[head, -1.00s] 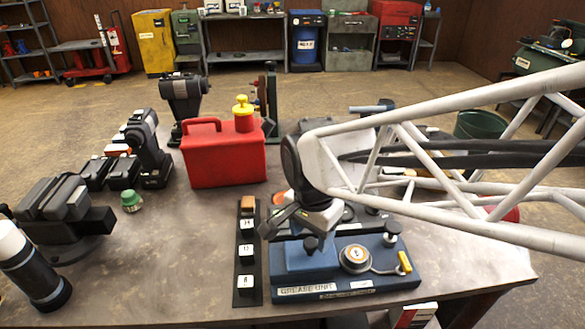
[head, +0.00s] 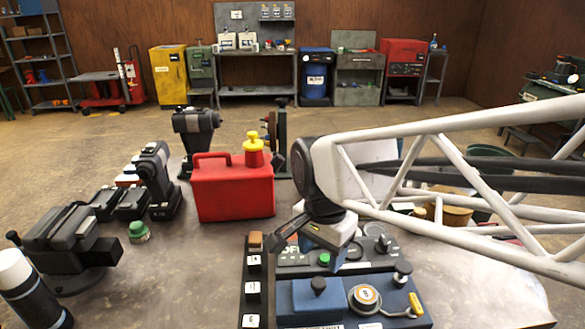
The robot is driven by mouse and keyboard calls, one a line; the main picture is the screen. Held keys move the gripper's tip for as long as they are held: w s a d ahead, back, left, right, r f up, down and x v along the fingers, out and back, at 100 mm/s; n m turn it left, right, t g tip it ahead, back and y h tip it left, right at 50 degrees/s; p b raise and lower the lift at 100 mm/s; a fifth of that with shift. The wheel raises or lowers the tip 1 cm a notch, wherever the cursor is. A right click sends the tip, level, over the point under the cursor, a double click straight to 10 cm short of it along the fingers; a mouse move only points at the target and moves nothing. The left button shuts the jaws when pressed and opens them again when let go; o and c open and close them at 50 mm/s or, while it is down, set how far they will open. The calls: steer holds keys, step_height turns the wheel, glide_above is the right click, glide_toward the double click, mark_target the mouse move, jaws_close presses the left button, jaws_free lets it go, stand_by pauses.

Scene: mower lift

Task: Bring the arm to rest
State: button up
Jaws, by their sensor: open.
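My gripper (head: 285,240) is at the end of the white truss arm (head: 450,185), above the back left of the blue control unit (head: 310,295) on the table. Its dark fingers are spread apart, and I see nothing between them. The blue unit carries a black knob, a round dial (head: 365,298) and a yellow-tipped lever (head: 416,303). My gripper and wrist hide part of the panel behind the unit, where a green button (head: 324,259) shows.
A red fuel can (head: 235,190) with a yellow cap stands behind my gripper on the left. A black strip with labelled blocks (head: 252,290) lies left of the blue unit. Black power tools (head: 70,240) and a green-capped item (head: 138,232) are farther left. The table's middle left is bare.

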steer(key=s+d+r+n+t, duration=0.1)
steer(key=s+d+n+t, duration=0.1)
steer(key=s+d+n, duration=0.5)
steer(key=shift+s+d+r+n+t, duration=0.25)
steer(key=shift+d+n, duration=0.65)
steer(key=shift+d, duration=0.65)
stand_by(1.4)
